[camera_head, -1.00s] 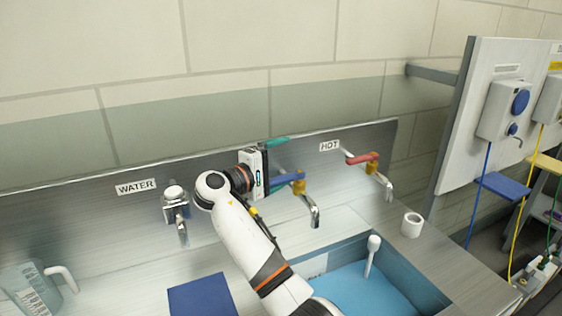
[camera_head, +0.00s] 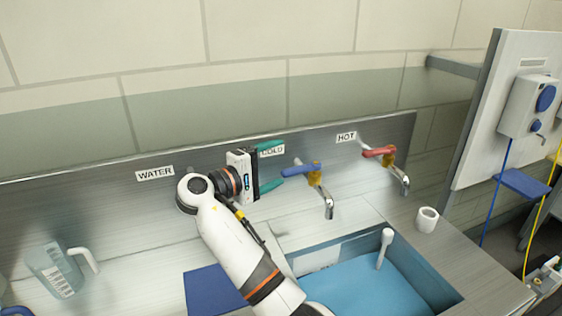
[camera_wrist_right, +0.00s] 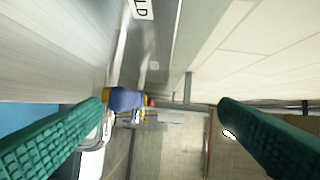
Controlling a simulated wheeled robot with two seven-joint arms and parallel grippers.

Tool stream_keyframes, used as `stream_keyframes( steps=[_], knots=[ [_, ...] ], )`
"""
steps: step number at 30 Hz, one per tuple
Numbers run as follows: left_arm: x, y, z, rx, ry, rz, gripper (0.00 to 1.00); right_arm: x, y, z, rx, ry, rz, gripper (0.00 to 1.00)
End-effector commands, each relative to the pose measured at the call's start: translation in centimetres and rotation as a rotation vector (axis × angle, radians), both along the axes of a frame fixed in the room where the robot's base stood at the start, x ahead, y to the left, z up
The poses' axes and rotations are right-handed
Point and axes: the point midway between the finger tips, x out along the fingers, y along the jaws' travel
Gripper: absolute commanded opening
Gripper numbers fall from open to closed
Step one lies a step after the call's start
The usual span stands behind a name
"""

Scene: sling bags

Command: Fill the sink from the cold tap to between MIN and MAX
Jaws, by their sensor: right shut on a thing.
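The cold tap has a blue lever (camera_head: 300,170), a yellow body and a metal spout (camera_head: 328,205) over the sink (camera_head: 390,238). I see no stream from the spout. The sink is blue inside; I cannot tell the water level, and the MIN and MAX marks are not readable. The lower fingertip is close to the lever's end; contact is unclear. The right wrist view shows the lever (camera_wrist_right: 125,99) beyond the left-hand finger. My left gripper is not in view.
The hot tap with a red lever (camera_head: 379,152) is to the right. A white-headed stick (camera_head: 385,248) stands in the sink. A white cup (camera_head: 427,220) sits on the right counter. A clear jug (camera_head: 55,270) and a blue mat (camera_head: 208,287) are on the left.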

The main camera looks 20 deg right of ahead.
Motion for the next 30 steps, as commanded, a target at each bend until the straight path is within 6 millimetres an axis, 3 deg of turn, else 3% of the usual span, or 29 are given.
stream_keyframes(
  steps=[1, 2, 21, 30],
  knots=[
    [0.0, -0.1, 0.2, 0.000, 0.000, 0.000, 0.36, 0.0, 0.8, 1.4, -0.012, -0.026, 0.012, 0.46],
    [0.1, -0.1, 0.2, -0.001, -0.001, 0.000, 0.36, -0.1, 1.0, 1.3, -0.012, -0.025, 0.010, 0.36],
    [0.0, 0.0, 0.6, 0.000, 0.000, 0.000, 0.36, -1.6, 4.8, 0.6, -0.007, -0.012, 0.001, 0.36],
    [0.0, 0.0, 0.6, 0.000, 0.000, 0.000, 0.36, -1.8, 5.2, 0.6, -0.007, -0.012, -0.001, 0.36]
  ],
)
